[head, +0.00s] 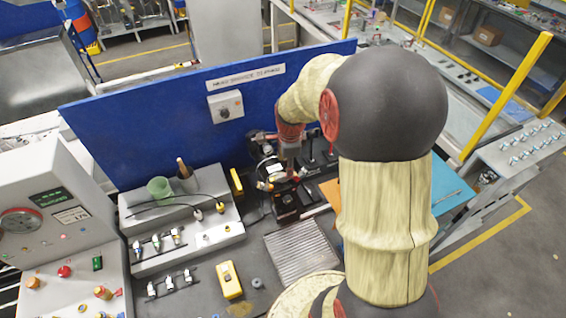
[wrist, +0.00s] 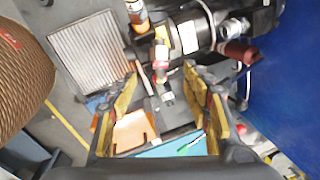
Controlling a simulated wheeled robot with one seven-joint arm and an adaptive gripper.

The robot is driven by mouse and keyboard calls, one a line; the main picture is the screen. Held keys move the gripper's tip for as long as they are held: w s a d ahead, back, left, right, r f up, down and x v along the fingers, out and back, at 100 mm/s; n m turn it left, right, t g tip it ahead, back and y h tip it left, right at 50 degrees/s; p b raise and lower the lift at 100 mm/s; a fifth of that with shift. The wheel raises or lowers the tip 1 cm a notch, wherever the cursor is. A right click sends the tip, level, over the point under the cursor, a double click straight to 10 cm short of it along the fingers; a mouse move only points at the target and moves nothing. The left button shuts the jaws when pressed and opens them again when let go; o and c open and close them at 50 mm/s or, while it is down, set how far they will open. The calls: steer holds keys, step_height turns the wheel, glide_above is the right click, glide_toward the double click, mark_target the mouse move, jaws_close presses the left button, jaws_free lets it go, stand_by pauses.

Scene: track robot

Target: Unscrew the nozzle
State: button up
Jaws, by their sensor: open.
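In the wrist view, the two yellow-and-black fingers of my gripper (wrist: 162,85) are spread apart. A small metal fitting with a red-orange part (wrist: 161,58), which looks like the nozzle, lies between and just beyond the fingertips. It appears attached to a black machine (wrist: 220,28). The fingers look clear of it, with nothing held. In the head view, my gripper (head: 278,178) reaches down over the same black machine (head: 288,205), beside the blue panel. The nozzle is too small and covered to make out clearly there.
A ribbed metal plate (head: 302,252) lies in front of the machine. A grey stepped rack (head: 185,220) with several fittings and a green cup (head: 159,189) stands left. A yellow meter (head: 229,280) lies on the bench. The blue panel (head: 150,130) closes off the back.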

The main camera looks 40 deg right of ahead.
steer(key=shift+w+d+f+p, duration=0.1)
steer(key=shift+w+f, duration=0.15)
steer(key=shift+f, duration=1.05)
steer(key=shift+w+d+f+p, duration=0.15)
steer(key=shift+w+f, duration=0.05)
steer(key=shift+f, duration=1.05)
steer(key=shift+w+d+f+p, duration=0.1)
steer(key=shift+w+f, duration=0.15)
steer(key=shift+f, duration=1.05)
steer(key=shift+c, duration=1.2)
jaws_close()
